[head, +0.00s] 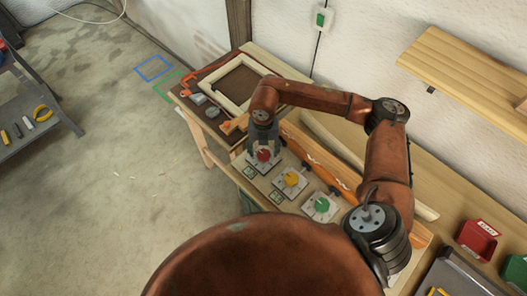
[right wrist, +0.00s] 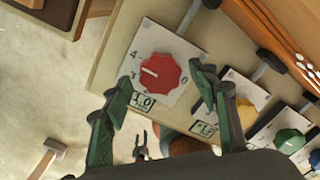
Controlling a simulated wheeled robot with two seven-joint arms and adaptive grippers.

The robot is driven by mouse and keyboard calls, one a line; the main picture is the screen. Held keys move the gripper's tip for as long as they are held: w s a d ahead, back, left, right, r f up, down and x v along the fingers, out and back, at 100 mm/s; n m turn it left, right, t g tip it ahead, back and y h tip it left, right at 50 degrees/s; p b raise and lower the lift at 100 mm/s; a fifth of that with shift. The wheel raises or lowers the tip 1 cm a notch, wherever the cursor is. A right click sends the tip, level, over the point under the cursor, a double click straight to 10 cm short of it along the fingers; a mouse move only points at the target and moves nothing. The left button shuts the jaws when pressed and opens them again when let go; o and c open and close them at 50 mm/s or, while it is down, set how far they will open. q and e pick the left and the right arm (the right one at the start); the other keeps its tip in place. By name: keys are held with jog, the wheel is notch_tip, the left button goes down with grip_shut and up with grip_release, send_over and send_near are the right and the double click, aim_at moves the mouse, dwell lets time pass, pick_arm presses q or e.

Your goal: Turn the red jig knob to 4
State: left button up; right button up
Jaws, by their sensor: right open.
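The red jig knob (right wrist: 160,72) sits on a white dial plate (right wrist: 145,38) on the bench. In the right wrist view its white mark points left, roughly toward the 3. The 4 is just above that, and a 0 is on the right side. In the head view the red knob (head: 263,155) is directly below my right gripper (head: 263,145). In the right wrist view my right gripper (right wrist: 160,92) has its fingers wide apart, with nothing between them gripped. The knob shows beyond the fingertips. My left gripper is not in the head view.
A yellow knob (head: 291,178) and a green knob (head: 321,205) stand in a row to the lower right of the red one. A wooden frame (head: 212,92) lies behind at the bench's far end. An orange-sided rail (head: 318,155) runs beside the dials.

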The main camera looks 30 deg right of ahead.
aim_at(264, 154)
notch_tip(264, 154, up, 11)
dwell(0.3)
dwell(0.5)
